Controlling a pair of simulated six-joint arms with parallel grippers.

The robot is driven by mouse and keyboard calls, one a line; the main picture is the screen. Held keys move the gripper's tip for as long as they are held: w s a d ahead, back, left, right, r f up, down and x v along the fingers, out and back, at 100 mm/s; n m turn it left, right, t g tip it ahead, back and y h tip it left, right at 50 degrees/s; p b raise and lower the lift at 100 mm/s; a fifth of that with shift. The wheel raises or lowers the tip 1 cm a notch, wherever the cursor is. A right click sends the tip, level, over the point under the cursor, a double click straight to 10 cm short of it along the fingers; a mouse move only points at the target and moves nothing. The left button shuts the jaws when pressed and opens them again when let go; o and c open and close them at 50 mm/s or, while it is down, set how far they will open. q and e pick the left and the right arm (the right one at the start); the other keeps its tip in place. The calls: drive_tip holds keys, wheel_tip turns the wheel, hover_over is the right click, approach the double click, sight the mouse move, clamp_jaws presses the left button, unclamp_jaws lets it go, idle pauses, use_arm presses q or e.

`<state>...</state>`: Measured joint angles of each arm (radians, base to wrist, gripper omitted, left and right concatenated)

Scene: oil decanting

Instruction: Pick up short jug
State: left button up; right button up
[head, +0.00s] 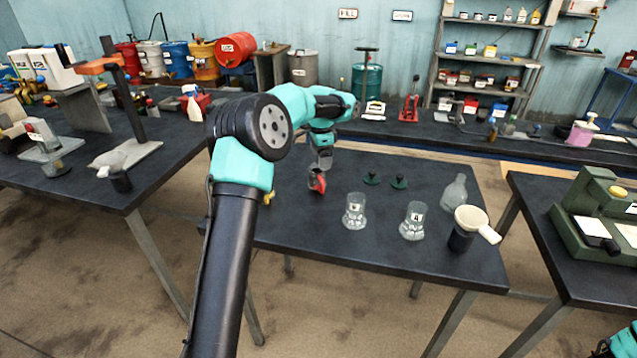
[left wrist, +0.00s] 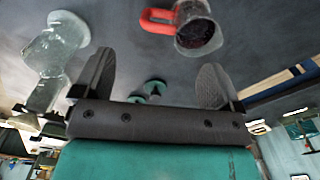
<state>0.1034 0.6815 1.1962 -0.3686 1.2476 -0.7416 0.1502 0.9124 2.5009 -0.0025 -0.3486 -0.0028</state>
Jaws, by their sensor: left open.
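A small jug with a red handle (head: 317,182) stands near the left end of the middle dark table. In the left wrist view the same jug (left wrist: 200,32) is at the top, with a clear body, dark contents and its red handle to the left. My left gripper (head: 322,158) is just above and behind the jug in the head view and partly covers it. In the left wrist view its two fingers (left wrist: 154,86) are spread wide with nothing between them, and the jug is beyond them, apart. My right gripper is not in view.
Two labelled glass vessels (head: 354,212) (head: 413,222) stand right of the jug. Two green stoppers (head: 372,178) (head: 398,182) lie behind them. A clear bottle (head: 454,192) and a dark cup with a cream funnel (head: 472,222) are at the table's right end. The table's front middle is clear.

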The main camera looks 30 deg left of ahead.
sight(321, 178)
use_arm(q)
wheel_tip(321, 178, down, 6)
drive_tip(key=shift+f, duration=0.1)
idle(0.4)
drive_tip(key=shift+f, duration=2.85)
drive_tip(key=shift+c, duration=0.3)
drive_tip(key=c, duration=1.1)
drive_tip(key=shift+r, duration=0.35)
drive_tip(key=shift+r, duration=1.55)
drive_tip(key=shift+s+d+r, duration=0.2)
drive_tip(key=shift+s+d, duration=1.2)
drive_tip(key=shift+s, duration=0.85)
drive_tip(key=shift+s+d+r, duration=0.25)
drive_tip(key=shift+s+d, duration=1.15)
drive_tip(key=shift+s, duration=0.85)
drive_tip(key=shift+s+d+r, duration=0.2)
drive_tip(key=shift+s+d, duration=1.2)
drive_tip(key=shift+s, duration=0.85)
